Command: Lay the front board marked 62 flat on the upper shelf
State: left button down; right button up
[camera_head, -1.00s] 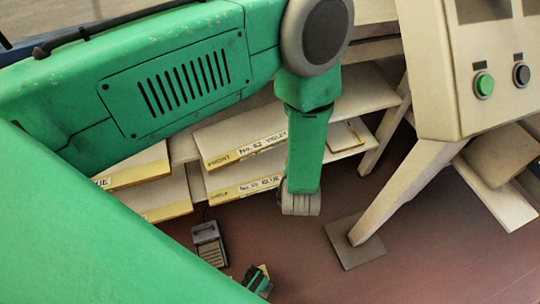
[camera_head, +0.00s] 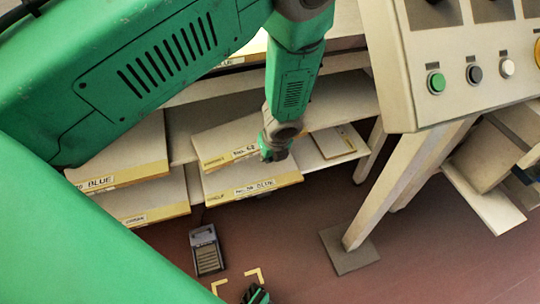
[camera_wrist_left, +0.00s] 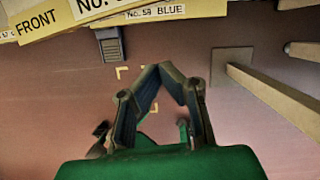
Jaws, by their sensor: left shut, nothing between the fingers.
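The front board (camera_head: 222,140) lies at the upper shelf level, its yellow front edge facing me. It looks flat and sticks out past the shelf. Its label is partly covered by my left gripper (camera_head: 270,154). The board also shows at the top left of the left wrist view (camera_wrist_left: 75,22), with "FRONT" and part of its number readable. The upper shelf (camera_head: 345,102) is a pale panel running right from it. In the left wrist view my left gripper (camera_wrist_left: 165,69) is shut and empty, with floor behind the fingers.
A board marked 59 BLUE (camera_head: 285,179) lies below; more boards (camera_head: 140,154) are at left. A control box (camera_head: 440,70) overhangs at right above a leg (camera_head: 385,200).

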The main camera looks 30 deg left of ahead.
aim_at(259, 150)
pick_arm(q)
jog(key=w+a+f+b, duration=0.2)
jog(key=w+a+f, duration=0.1)
jog(key=a+f, duration=0.2)
jog(key=shift+w+f, duration=0.15)
jog(key=shift+f, duration=0.5)
jog(key=shift+w+a, duration=0.5)
jog(key=shift+a, duration=0.35)
